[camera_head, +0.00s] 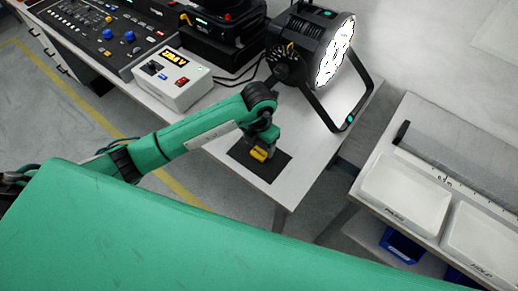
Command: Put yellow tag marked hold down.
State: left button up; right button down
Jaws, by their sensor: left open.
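My left gripper (261,147) reaches in from the left on a green arm and points down over a dark mat (271,172) near the table's front edge. A small yellow tag (259,155) is at its fingertips, on or just above the mat. The gripper is open, with its fingers close around or beside the tag; which one I cannot tell. Any marking on the tag is too small to read. My right gripper is not in view.
A lit par can (308,58) with a yoke stands behind the mat. A grey control box (172,79) and a mixing console (97,32) are to the left. On a right-hand bench are trays labelled PASS (405,194) and HOLD (483,240). A floor gap separates the tables.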

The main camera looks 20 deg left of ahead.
aim_at(259, 153)
pick_arm(q)
notch_tip(259, 153, up, 9)
jog(key=b, duration=0.1)
jog(key=shift+f, duration=0.2)
dwell(0.4)
